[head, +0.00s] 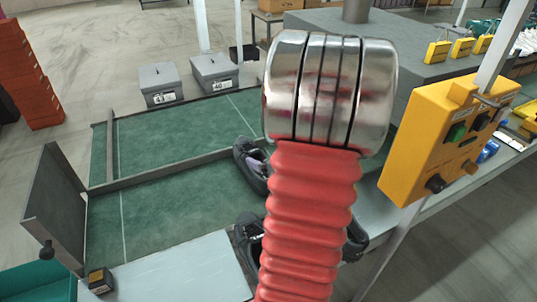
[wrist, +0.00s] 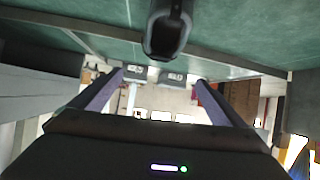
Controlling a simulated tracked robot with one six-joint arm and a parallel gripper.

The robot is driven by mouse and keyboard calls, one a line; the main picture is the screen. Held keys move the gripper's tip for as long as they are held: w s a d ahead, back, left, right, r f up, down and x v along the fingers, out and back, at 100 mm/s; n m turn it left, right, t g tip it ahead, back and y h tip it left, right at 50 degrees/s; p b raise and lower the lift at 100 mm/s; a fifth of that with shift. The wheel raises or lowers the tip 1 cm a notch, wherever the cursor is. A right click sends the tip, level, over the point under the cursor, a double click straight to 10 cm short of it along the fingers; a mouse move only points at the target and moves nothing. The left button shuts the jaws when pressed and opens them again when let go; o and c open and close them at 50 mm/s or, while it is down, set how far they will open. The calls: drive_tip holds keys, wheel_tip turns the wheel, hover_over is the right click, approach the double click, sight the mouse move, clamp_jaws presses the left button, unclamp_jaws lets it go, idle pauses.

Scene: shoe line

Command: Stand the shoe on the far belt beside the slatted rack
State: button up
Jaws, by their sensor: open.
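A black shoe (head: 250,165) lies by the rail between the two green belts, partly behind my red arm sleeve in the head view. Dark shoe-like shapes (head: 247,238) show lower down on both sides of the sleeve; I cannot tell whether they are one shoe or two. The far belt (head: 180,125) is green and looks clear. In the wrist view, a dark shoe (wrist: 168,30) is at the top centre, beyond my gripper (wrist: 160,78). My gripper's two fingers are apart with nothing between them. I cannot make out a slatted rack.
Two grey boxes labelled with numbers (head: 160,84) stand behind the far belt. A dark upright panel (head: 55,205) stands at the left end of the near belt (head: 165,205). A yellow control box (head: 440,135) is at the right. Orange crates (head: 28,75) are stacked far left.

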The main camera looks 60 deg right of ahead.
drive_tip(key=shift+w, duration=0.1)
idle(0.7)
drive_tip(key=w+a+r+g, duration=0.1)
drive_tip(key=w+a+r, duration=0.1)
drive_tip(key=a+r, duration=0.3)
drive_tip(key=w+a+r+n+g, duration=0.1)
drive_tip(key=w+a+r, duration=0.2)
drive_tip(key=a, duration=0.3)
drive_tip(key=w+a+r+g, duration=0.1)
drive_tip(key=w+a+r, duration=0.15)
drive_tip(key=a, duration=0.35)
drive_tip(key=s+a+r+n+y, duration=0.1)
drive_tip(key=s+a, duration=0.3)
drive_tip(key=a, duration=0.5)
drive_tip(key=s+a+n+g+y, duration=0.1)
drive_tip(key=s+a, duration=0.3)
drive_tip(key=a, duration=0.5)
drive_tip(key=s+a+r+n+g+y, duration=0.1)
drive_tip(key=s+a+y, duration=0.2)
drive_tip(key=a, duration=0.6)
drive_tip(key=shift+s+a+r+n+y, duration=0.3)
drive_tip(key=shift+s+a+r+n, duration=0.1)
drive_tip(key=shift+s, duration=0.15)
drive_tip(key=shift+d, duration=0.1)
